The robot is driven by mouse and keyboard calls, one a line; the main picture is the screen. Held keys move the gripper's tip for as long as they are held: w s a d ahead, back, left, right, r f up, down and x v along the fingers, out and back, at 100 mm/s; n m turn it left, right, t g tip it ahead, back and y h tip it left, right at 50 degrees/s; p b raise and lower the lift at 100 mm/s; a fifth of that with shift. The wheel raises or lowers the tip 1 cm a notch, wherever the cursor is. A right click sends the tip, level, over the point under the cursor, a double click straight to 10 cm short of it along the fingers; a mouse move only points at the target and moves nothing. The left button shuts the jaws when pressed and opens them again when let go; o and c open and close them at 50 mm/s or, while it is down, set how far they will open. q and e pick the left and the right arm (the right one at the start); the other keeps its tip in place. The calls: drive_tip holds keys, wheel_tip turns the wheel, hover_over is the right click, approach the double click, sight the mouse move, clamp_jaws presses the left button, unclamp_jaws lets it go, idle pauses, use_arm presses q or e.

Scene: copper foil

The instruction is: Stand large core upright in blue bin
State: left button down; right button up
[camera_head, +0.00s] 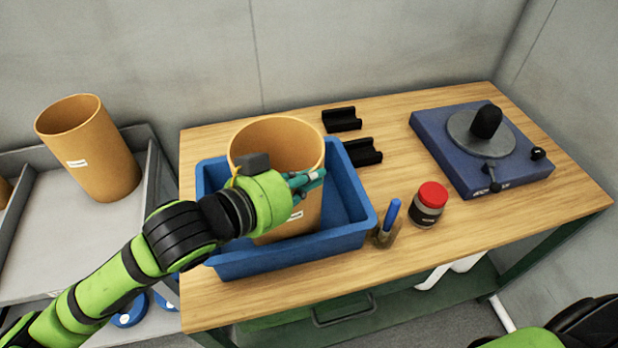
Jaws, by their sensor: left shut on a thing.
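The large core (300,150) is a wide tan cardboard tube with a small white label. It stands about upright inside the blue bin (290,258) on the wooden table, its open top above the bin's rim. Whether its base touches the bin floor is hidden. My left gripper (305,182) comes in from the left and is shut on the core at its near side, covering part of its wall. A green piece of my right arm (525,338) shows at the bottom right; its gripper is out of view.
Another tan tube (95,150) stands on the grey shelf (50,230) at left. On the table (440,245) are two black cradles (342,119), a red-lidded jar (429,203), a blue-handled tool (388,220) and a blue base with a turntable (480,150). The table's right front is clear.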

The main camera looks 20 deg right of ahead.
use_arm(q)
drive_tip(key=shift+f, duration=0.45)
drive_tip(key=c, duration=1.7)
unclamp_jaws()
drive_tip(key=shift+f, duration=0.2)
drive_tip(key=shift+c, duration=0.2)
drive_tip(key=o, duration=0.3)
drive_tip(key=shift+o, duration=0.2)
drive_tip(key=shift+r, duration=0.15)
drive_tip(key=p+v, duration=0.8)
drive_tip(key=v, duration=0.4)
